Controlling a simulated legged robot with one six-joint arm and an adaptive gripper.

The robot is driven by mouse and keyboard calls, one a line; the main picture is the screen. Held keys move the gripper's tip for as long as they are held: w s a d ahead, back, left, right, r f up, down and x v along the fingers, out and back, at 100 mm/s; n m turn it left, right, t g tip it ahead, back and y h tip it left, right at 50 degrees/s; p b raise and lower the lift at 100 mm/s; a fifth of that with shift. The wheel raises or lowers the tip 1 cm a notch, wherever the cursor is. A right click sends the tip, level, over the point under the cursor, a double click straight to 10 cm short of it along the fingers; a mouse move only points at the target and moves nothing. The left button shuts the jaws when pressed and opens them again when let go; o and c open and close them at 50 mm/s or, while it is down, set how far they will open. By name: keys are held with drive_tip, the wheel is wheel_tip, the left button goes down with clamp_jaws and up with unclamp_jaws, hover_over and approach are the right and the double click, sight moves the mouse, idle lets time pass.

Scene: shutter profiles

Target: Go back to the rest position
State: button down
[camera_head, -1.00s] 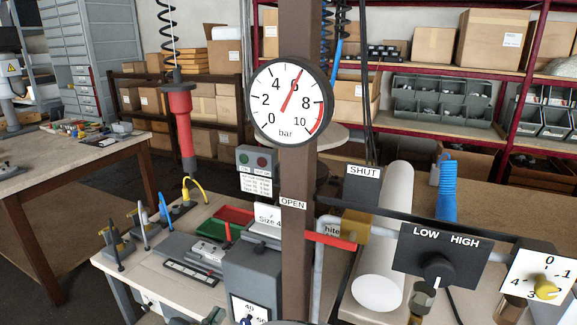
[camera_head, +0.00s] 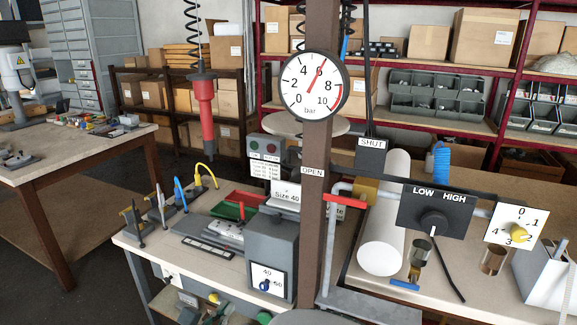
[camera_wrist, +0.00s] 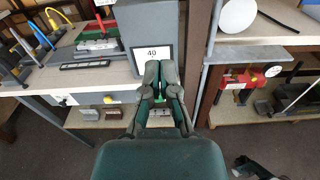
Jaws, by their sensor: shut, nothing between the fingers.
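My gripper (camera_wrist: 158,88) shows in the wrist view, in the middle of the picture. Its two grey fingers are close together with nothing between them. It is in front of the workbench edge, below the grey box with the white "40" plate (camera_wrist: 154,54), and appears apart from it. My gripper is not seen clearly in the head view. There the grey box (camera_head: 271,243) stands on the bench next to the brown post (camera_head: 318,200).
A pressure gauge (camera_head: 313,85) is on the post. A red valve lever (camera_head: 345,200), LOW/HIGH switch panel (camera_head: 436,208) and numbered dial (camera_head: 516,225) are on the right. A red hanging tool (camera_head: 204,105) is over the bench (camera_head: 152,247). Open floor lies at lower left.

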drive_tip(key=s+d+r+m+g+h, duration=0.1)
drive_tip(key=s+d+m+g, duration=0.1)
drive_tip(key=d+m+g, duration=0.65)
drive_tip(key=s+d+r+m+g+h, duration=0.15)
drive_tip(key=d+m, duration=0.45)
drive_tip(key=d, duration=0.8)
drive_tip(key=s+d+r+m+y, duration=0.1)
drive_tip(key=s+m+y, duration=0.3)
drive_tip(key=m, duration=0.4)
drive_tip(key=s+d+r+m+y, duration=0.2)
drive_tip(key=s+d+m+y, duration=0.2)
drive_tip(key=m, duration=0.4)
drive_tip(key=shift+s+d+y, duration=0.35)
drive_tip(key=shift+s+y, duration=0.3)
drive_tip(key=shift+s, duration=0.05)
drive_tip(key=shift+m, duration=0.25)
